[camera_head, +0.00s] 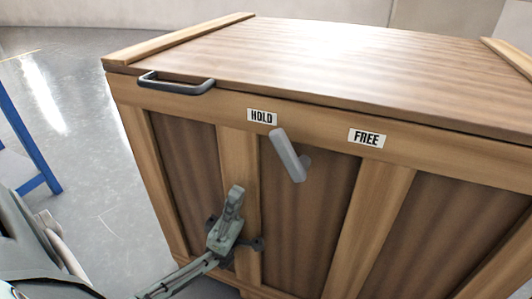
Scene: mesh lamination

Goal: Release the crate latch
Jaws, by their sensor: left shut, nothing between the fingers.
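A large wooden crate (300,210) stands in front of me with its lid (320,75) down. A grey latch lever (287,157) is on its front face, tilted so its upper end points up and left, just below the HOLD label (262,117). The FREE label (367,138) is to the right of the lever. My left gripper (236,194) is shut and empty, in front of the crate's front face, below and left of the lever and apart from it. My right gripper is not in view.
A dark handle (176,84) sticks out at the lid's front left edge. A blue metal frame (28,140) stands on the shiny grey floor (85,120) at the left. The floor between the frame and the crate is clear.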

